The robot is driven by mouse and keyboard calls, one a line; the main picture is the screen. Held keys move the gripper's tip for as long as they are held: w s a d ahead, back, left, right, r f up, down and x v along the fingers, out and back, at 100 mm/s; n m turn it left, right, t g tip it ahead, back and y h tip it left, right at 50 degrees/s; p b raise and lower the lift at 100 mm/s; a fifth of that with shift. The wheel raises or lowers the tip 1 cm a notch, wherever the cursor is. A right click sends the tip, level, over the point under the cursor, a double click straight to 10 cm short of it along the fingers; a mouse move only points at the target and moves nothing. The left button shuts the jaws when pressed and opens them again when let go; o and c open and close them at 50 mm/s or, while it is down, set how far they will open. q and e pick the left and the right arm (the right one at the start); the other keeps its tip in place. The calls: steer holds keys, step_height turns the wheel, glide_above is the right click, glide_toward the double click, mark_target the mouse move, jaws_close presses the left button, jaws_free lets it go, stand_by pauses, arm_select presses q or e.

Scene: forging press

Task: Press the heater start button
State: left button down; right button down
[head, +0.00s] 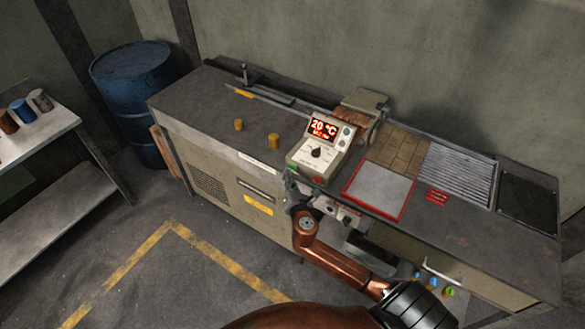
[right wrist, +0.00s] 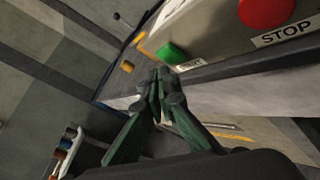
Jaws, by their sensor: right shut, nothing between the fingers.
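The heater control box (head: 336,157) stands on the bench and its display reads 20 °C. In the right wrist view, the green start button (right wrist: 170,52) is on the box's front, with a partly hidden label beside it. The red stop button (right wrist: 265,12) is to its right, above a STOP label. My right gripper (right wrist: 159,76) is shut and empty, with its fingertips just below the green button in the picture. I cannot tell whether they touch it. In the head view, my right gripper (head: 290,180) is at the box's front left corner. My left gripper is not in view.
The bench (head: 190,105) carries two brass-coloured cylinders (head: 273,140), a red-framed plate (head: 380,188) and a ribbed plate (head: 459,173). A blue barrel (head: 135,85) and a shelf table (head: 45,135) with several coloured cylinders stand at left. The floor before the bench's left part is clear.

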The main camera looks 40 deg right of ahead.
steer(key=shift+d, duration=0.1)
stand_by(0.5)
steer(key=shift+w+d, duration=0.15)
steer(key=shift+d, duration=0.15)
steer(key=shift+w+d+p, duration=0.15)
steer(key=shift+d+p, duration=0.15)
steer(key=shift+d, duration=0.1)
stand_by(0.9)
steer(key=shift+s+a+p, duration=0.3)
steer(key=shift+a, duration=0.5)
steer(key=a, duration=0.1)
steer(key=s+a, duration=0.1)
steer(key=a, duration=0.1)
steer(key=s+a+p, duration=0.1)
steer(key=shift+a, duration=0.3)
